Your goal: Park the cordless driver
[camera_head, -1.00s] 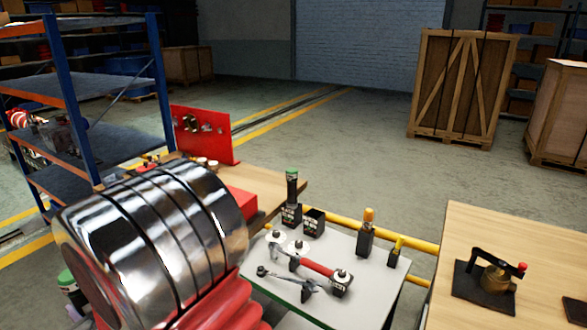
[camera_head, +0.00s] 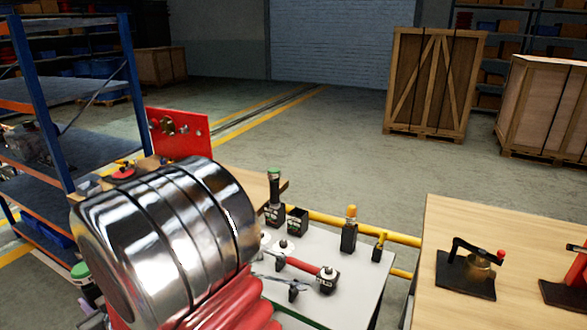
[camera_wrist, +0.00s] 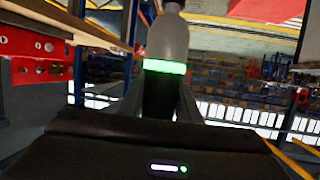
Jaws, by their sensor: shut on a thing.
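In the wrist view my gripper (camera_wrist: 160,96) is shut on a grey and black tool with a lit green band, which I take to be the cordless driver (camera_wrist: 168,42). Its lower part is hidden between the fingers. In the head view my gripper cannot be made out behind my shiny arm. On the light side table (camera_head: 350,262) a black holder (camera_head: 274,216) carries an upright dark item with a green top (camera_head: 274,180). Beside it, to the right, a square black holder (camera_head: 297,221) looks empty.
On the side table are an orange-topped item (camera_head: 349,230), a smaller yellow-handled one (camera_head: 379,246) and a red-handled tool (camera_head: 300,265). A yellow rail (camera_head: 330,221) runs behind. A wooden table (camera_head: 470,225) stands right; blue shelving (camera_head: 75,100) stands left. Open floor lies beyond.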

